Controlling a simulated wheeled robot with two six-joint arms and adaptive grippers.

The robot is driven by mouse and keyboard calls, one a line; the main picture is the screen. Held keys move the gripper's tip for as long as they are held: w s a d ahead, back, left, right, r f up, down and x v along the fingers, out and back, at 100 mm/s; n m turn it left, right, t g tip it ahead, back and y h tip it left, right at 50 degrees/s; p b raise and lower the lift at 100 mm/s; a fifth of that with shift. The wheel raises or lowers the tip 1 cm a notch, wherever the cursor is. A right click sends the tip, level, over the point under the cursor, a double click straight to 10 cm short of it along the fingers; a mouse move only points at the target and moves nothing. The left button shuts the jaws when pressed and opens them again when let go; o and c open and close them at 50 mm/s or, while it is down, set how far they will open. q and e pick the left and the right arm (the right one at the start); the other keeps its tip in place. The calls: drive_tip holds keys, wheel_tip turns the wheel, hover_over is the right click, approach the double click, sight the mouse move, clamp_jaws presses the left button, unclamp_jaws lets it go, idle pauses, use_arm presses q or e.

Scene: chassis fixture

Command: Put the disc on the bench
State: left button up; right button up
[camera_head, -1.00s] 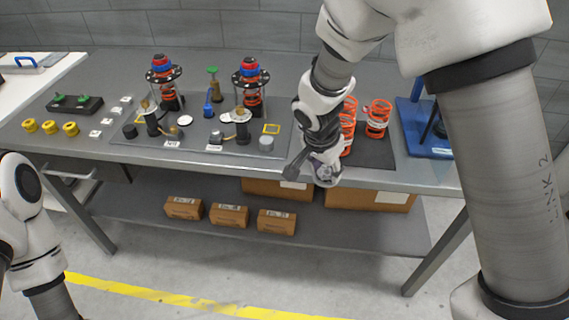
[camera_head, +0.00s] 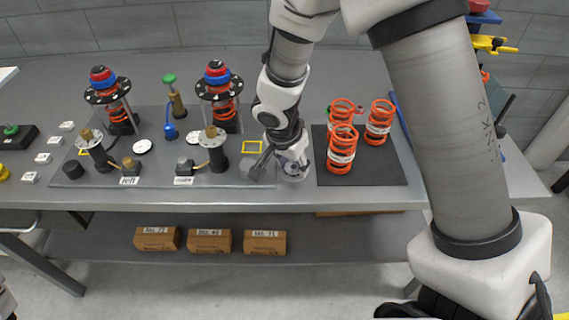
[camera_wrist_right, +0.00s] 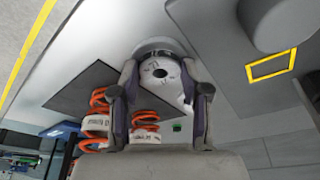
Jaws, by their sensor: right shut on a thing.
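My right gripper (camera_head: 279,168) is low over the front part of the bench (camera_head: 330,195), just left of the dark mat. It is shut on the disc (camera_wrist_right: 160,73), a pale grey round piece with a small centre hole and dark marks. In the right wrist view the disc sits between the two fingers (camera_wrist_right: 158,100). In the head view the disc is partly hidden by the gripper, and I cannot tell whether it touches the bench top. My left gripper is not in view.
Orange springs (camera_head: 342,148) stand on the dark mat (camera_head: 375,175) just right of the gripper. A fixture plate with two strut assemblies (camera_head: 219,95) lies to the left, with a grey cylinder (camera_head: 249,168) close by. Boxes (camera_head: 265,242) sit on the lower shelf.

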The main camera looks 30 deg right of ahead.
drive_tip(key=shift+s+r, duration=0.1)
drive_tip(key=shift+s, duration=0.15)
drive_tip(key=o, duration=1.2)
drive_tip(key=shift+o, duration=0.2)
